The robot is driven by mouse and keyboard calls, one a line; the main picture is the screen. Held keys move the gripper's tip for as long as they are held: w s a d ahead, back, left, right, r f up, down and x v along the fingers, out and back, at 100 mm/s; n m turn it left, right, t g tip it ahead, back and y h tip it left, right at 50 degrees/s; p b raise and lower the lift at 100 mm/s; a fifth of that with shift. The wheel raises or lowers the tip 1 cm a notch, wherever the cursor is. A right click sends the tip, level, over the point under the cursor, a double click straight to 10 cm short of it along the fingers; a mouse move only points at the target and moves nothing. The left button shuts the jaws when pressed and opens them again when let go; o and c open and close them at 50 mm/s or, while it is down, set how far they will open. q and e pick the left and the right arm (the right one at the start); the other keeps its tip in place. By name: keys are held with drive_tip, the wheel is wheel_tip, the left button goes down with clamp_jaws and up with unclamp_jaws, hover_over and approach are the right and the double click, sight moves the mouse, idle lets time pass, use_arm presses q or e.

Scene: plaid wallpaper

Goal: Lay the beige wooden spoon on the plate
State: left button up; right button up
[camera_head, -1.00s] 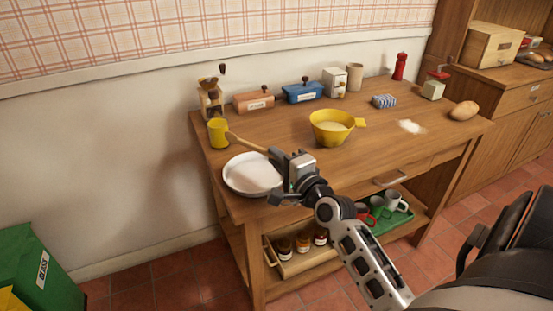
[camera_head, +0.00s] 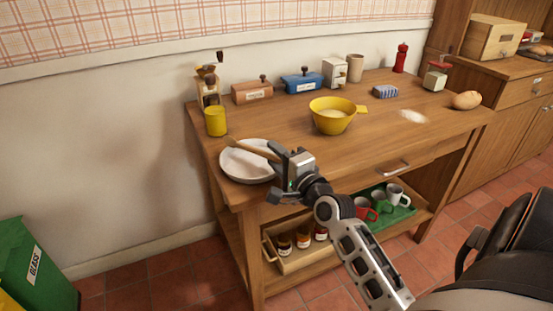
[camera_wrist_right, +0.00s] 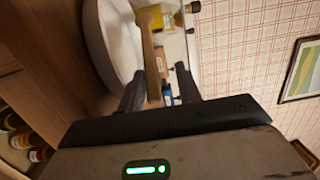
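The beige wooden spoon (camera_head: 250,149) lies across or just above the white plate (camera_head: 237,172) at the table's left front corner. Its head is by the plate's far left rim; I cannot tell how fully it rests there. My right gripper (camera_head: 277,157) is at the plate's right side, around the handle end. In the right wrist view the spoon handle (camera_wrist_right: 152,62) runs between the two spread fingers (camera_wrist_right: 160,85), close to the left one, with a gap to the right one. The plate (camera_wrist_right: 97,45) shows at left there. My left gripper is out of view.
A yellow mug (camera_head: 216,122) stands just behind the plate, with a coffee grinder (camera_head: 208,88) behind it. A yellow bowl (camera_head: 332,117) stands to the right. Bare tabletop (camera_head: 270,125) lies between. Several canisters line the wall.

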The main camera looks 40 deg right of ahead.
drive_tip(key=shift+a+f, duration=0.1)
drive_tip(key=shift+f, duration=0.5)
drive_tip(key=shift+s, duration=0.25)
drive_tip(key=s+a+b, duration=0.1)
drive_tip(key=s, duration=1.4)
drive_tip(key=shift+s+a+r, duration=0.15)
drive_tip(key=shift+s+r, duration=0.05)
drive_tip(key=shift+r, duration=0.25)
